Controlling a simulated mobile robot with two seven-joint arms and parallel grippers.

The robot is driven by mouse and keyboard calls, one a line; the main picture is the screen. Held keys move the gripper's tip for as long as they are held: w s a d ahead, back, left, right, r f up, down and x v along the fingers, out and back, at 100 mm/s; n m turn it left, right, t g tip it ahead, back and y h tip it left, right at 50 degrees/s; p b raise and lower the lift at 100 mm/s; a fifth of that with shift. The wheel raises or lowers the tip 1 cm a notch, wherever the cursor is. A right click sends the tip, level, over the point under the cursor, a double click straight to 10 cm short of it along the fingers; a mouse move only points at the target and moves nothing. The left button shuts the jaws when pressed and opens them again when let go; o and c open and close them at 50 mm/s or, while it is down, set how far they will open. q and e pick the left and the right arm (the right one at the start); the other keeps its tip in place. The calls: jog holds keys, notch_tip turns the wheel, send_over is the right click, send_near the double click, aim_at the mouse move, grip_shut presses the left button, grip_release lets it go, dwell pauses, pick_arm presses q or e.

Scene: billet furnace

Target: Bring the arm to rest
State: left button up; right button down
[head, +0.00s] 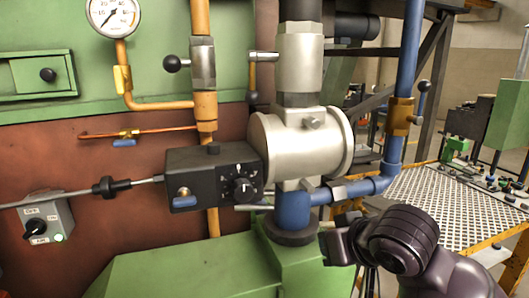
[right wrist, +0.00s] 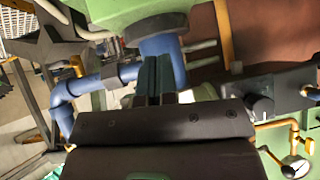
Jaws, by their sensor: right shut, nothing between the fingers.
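My right arm comes in from the lower right of the head view, with its dark wrist bulky in front of the blue pipework. The right gripper (head: 336,243) is at its left end, just right of the black flange under the grey valve body (head: 300,145). In the right wrist view the two fingers of the right gripper (right wrist: 158,78) lie side by side, shut and empty, in front of the blue pipe (right wrist: 162,47). I cannot tell whether they touch it. My left gripper is not in view.
A black control box (head: 212,175) with a dial sits left of the valve body. A pressure gauge (head: 113,17) hangs top left. A switch box (head: 45,225) with a lit green button is at lower left. A perforated table (head: 440,205) stands right, behind the arm.

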jog(key=s+d+f+m+g+h, duration=0.1)
jog(key=s+d+f, duration=0.35)
jog(key=f, duration=0.35)
jog(key=s+d+f+m+g+h, duration=0.1)
jog(key=s+d+f, duration=0.4)
jog(key=f, duration=0.4)
jog(key=s+d+f+g+h, duration=0.1)
jog(key=s+d+f, duration=0.15)
jog(key=s, duration=0.25)
jog(key=s+d+f+m+g+h, duration=0.1)
jog(key=s+d+f, duration=0.15)
jog(key=s, duration=0.35)
jog(key=s+d+f+g+h, duration=0.1)
jog(key=s+f, duration=0.3)
jog(key=s, duration=0.1)
jog(key=w+f+t, duration=0.7)
jog(key=f, duration=0.3)
jog(key=shift+w+t, duration=0.3)
jog(key=shift+d, duration=0.1)
